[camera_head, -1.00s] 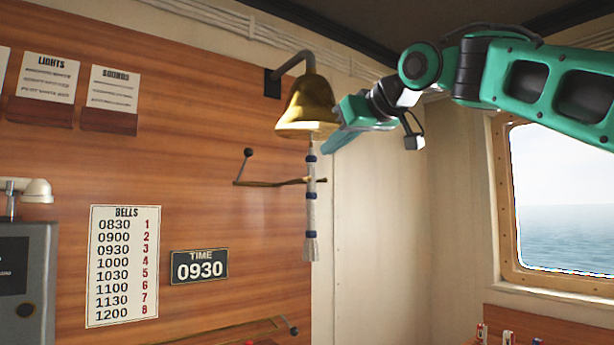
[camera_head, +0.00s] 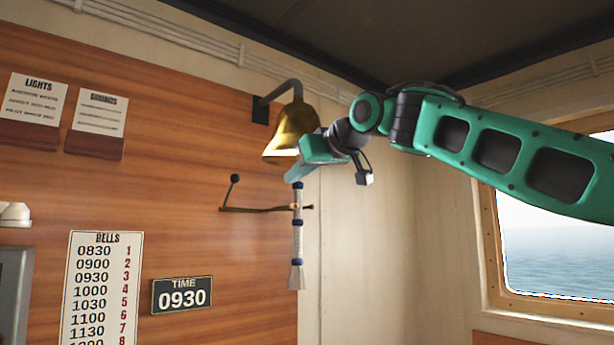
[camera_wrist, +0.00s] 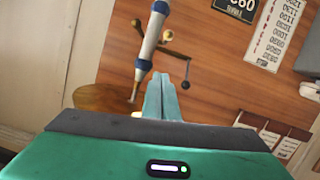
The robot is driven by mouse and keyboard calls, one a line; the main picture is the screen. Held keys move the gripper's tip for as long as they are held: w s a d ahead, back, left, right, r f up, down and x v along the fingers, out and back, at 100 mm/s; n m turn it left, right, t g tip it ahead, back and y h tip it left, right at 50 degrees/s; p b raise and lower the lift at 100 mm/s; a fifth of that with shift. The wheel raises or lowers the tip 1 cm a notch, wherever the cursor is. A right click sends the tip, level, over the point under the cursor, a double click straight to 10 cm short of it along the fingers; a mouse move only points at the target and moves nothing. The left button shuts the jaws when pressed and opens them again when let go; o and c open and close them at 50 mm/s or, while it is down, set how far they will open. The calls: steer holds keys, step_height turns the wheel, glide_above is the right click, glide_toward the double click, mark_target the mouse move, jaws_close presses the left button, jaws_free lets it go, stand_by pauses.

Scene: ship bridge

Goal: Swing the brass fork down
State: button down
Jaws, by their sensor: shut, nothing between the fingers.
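The brass fork (camera_head: 255,209) is a thin bar against the wood wall below the bell. A short stem at its left end rises to a black knob (camera_head: 235,178). Its right end meets the white, blue-banded bell rope (camera_head: 298,240), which hangs straight; the exact contact is unclear. The brass bell (camera_head: 294,130) is partly covered by my gripper (camera_head: 289,178), whose tips are at the rope's top, above the bar. In the wrist view, turned upside down, my gripper (camera_wrist: 163,95) is shut and empty, with the rope (camera_wrist: 151,35) and black knob (camera_wrist: 185,86) beyond it.
A bells chart (camera_head: 103,285) and a time plate (camera_head: 182,295) are fixed to the wall below left. Two cards in wooden holders (camera_head: 95,145) are at upper left. A window (camera_head: 540,250) is at right. The wall space beneath the fork looks clear.

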steer(key=shift+w+a+f, duration=0.15)
steer(key=shift+w+f, duration=0.35)
steer(key=shift+f, duration=0.3)
steer(key=shift+w+a+f, duration=0.2)
steer(key=shift+w+f, duration=0.3)
steer(key=shift+f, duration=0.25)
steer(key=shift+w+a+f, duration=0.15)
steer(key=shift+w+f, duration=0.35)
steer(key=shift+f, duration=0.3)
steer(key=shift+f, duration=0.1)
steer(key=shift+f+t+y, duration=0.4)
steer(key=shift+f, duration=0.5)
step_height(320, 180, down, 6)
steer(key=shift+w+a, duration=0.15)
steer(key=shift+w, duration=0.15)
steer(key=shift+t, duration=0.3)
